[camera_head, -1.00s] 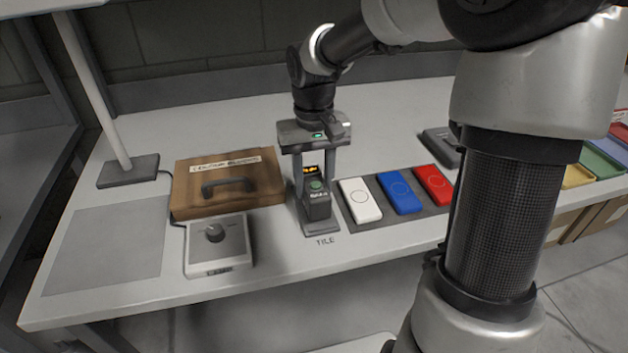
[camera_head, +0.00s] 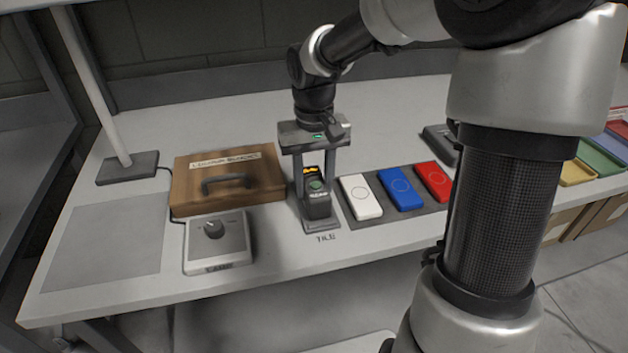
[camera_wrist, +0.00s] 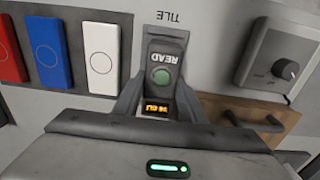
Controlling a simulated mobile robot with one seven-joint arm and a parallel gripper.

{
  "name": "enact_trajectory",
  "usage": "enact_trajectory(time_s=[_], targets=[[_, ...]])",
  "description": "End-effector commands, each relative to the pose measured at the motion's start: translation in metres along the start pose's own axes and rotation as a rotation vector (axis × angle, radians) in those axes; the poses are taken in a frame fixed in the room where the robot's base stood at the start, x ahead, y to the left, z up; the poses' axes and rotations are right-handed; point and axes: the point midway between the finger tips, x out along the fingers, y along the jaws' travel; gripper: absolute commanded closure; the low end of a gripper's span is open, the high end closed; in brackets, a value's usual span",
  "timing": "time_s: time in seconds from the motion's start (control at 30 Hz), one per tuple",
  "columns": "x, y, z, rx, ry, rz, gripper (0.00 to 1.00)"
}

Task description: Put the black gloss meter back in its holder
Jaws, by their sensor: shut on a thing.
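The black gloss meter (camera_head: 318,206) has a green round button and a lit orange display. It stands upright at the grey pad marked TILE; whether it touches the pad is hard to tell. In the wrist view the meter (camera_wrist: 165,58) shows READ beside its button. My gripper (camera_head: 314,183) is shut on the meter from above, one finger on each side. A dark grey, low thing (camera_head: 440,143) lies behind the red tile, partly hidden by my arm; I cannot tell if it is the holder.
White (camera_head: 360,197), blue (camera_head: 400,190) and red (camera_head: 434,182) tiles lie on a dark mat right of the meter. A wooden case (camera_head: 240,182) and a grey knob box (camera_head: 217,243) stand left. Coloured trays (camera_head: 578,174) are far right. The bench behind the meter is clear.

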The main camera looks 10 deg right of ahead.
Motion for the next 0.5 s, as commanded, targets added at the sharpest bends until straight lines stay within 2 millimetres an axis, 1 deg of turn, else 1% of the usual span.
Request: enact_trajectory(time_s=[0.03, 0.07, 0.1, 0.17, 0.2, 0.5], targets=[[0.0012, -0.0001, -0.0003, 0.0, 0.001, 0.0, 1.0], [0.0011, -0.0001, -0.0004, 0.0, 0.001, 0.0, 0.61], [0.0005, 0.0, -0.0004, 0.0, 0.001, 0.0, 0.54], [0.0005, 0.0, -0.0004, 0.0, 0.001, 0.0, 0.44], [0.0006, 0.0, -0.0003, 0.0, 0.001, 0.0, 0.41], [-0.0007, 0.0002, 0.0002, 0.0, -0.001, 0.0, 0.41]])
